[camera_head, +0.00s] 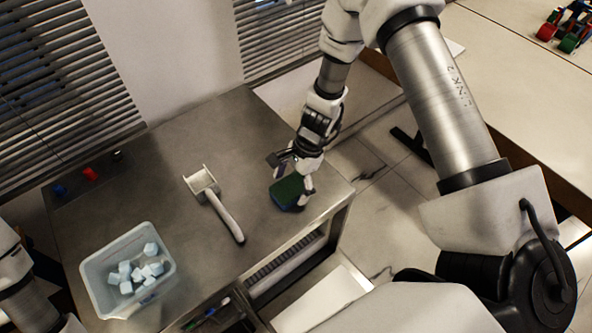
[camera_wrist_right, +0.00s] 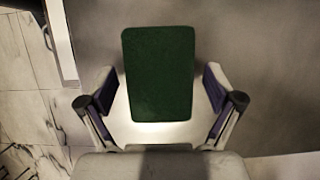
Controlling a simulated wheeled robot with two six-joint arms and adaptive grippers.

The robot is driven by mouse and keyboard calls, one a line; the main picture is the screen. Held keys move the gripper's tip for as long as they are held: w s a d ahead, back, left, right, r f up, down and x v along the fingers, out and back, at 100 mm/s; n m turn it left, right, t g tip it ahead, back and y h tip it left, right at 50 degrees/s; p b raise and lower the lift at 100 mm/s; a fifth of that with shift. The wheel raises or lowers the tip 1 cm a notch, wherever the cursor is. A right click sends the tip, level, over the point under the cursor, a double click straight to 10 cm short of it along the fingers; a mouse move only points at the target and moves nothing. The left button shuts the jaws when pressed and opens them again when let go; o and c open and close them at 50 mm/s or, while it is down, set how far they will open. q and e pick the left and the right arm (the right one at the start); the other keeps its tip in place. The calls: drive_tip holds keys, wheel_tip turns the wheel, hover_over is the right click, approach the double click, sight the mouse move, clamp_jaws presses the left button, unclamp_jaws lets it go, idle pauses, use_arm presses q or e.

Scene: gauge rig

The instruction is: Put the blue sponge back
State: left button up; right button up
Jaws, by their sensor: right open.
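The blue sponge (camera_head: 287,192) has a green top face and a thin blue side, and lies on the metal table (camera_head: 150,190) near its right end. In the right wrist view the sponge (camera_wrist_right: 158,72) shows its green face, upright in the picture between the fingers. My right gripper (camera_head: 293,180) is open above the sponge, with one finger on either side; in the right wrist view its fingers (camera_wrist_right: 160,108) stand apart from the sponge's sides. My left arm shows at the lower left edge; its gripper is not visible.
A white scoop-like tool with a handle (camera_head: 226,214) lies left of the sponge. A pale bin (camera_head: 92,273) with several light blue cubes stands at the front left. Red and blue knobs (camera_head: 90,174) sit at the back left. An open drawer (camera_head: 235,316) is below the front edge.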

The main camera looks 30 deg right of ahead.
drive_tip(key=p+v, duration=0.3)
drive_tip(key=v, duration=0.8)
drive_tip(key=shift+r, duration=0.25)
drive_tip(key=shift+s, duration=0.1)
